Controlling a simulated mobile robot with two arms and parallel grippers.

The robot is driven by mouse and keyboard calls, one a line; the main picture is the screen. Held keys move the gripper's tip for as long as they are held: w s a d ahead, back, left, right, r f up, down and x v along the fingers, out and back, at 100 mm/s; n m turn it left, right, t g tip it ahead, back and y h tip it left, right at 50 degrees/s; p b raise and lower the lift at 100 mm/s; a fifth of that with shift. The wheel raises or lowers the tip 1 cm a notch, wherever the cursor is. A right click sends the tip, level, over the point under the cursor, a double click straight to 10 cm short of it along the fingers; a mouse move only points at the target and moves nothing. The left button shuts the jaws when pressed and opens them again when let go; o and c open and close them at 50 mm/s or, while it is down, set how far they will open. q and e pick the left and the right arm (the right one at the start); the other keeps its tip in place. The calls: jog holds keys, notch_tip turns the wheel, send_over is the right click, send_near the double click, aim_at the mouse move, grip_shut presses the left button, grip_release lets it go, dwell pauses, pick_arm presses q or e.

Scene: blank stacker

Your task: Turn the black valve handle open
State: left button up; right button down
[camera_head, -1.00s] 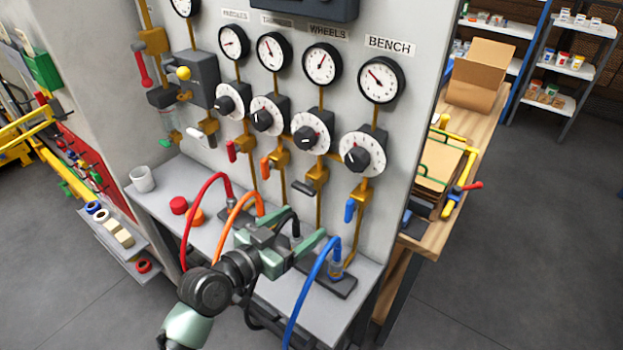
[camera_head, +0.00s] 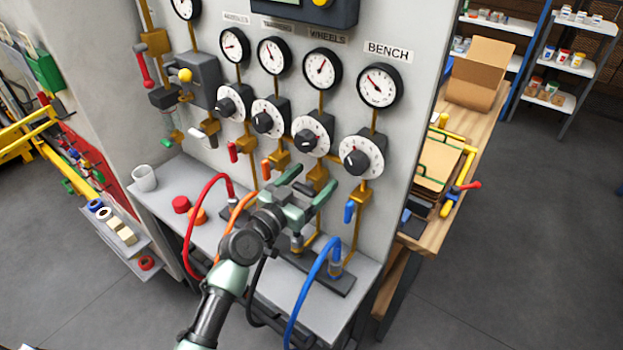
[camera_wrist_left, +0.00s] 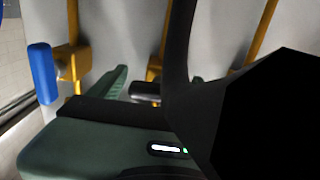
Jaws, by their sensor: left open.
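The black valve handle (camera_head: 304,188) sits on the brass valve under the WHEELS gauge, lying sideways across its pipe. It is partly covered by my left gripper (camera_head: 314,177) in the head view. That gripper is open, with its green fingers spread around the handle's place in the picture. I cannot tell whether they touch it. In the left wrist view a dark handle end (camera_wrist_left: 146,91) shows beyond the green finger, mostly hidden by the gripper's dark body. My right gripper is not in view.
A blue handle (camera_head: 349,211) hangs close on the right, and an orange one (camera_head: 266,167) and a red one (camera_head: 233,151) on the left. Dials stand just above. Red, orange and blue hoses rise from the shelf (camera_head: 299,306) below.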

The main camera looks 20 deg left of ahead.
pick_arm(q)
jog(key=c, duration=1.4)
jog(key=shift+o, duration=0.2)
jog(key=n, duration=0.4)
jog(key=shift+a+n, duration=0.1)
jog(key=shift+n, duration=0.3)
jog(key=n+p, duration=0.1)
jog(key=n, duration=0.3)
jog(key=shift+w+a+n, duration=0.1)
jog(key=shift+n, duration=0.2)
jog(key=n+p, duration=0.1)
jog(key=n, duration=0.3)
jog(key=shift+f+n, duration=0.1)
jog(key=shift+n, duration=0.2)
jog(key=shift+a+f+n, duration=0.1)
jog(key=shift+f+n, duration=0.05)
jog(key=shift+n, duration=1.85)
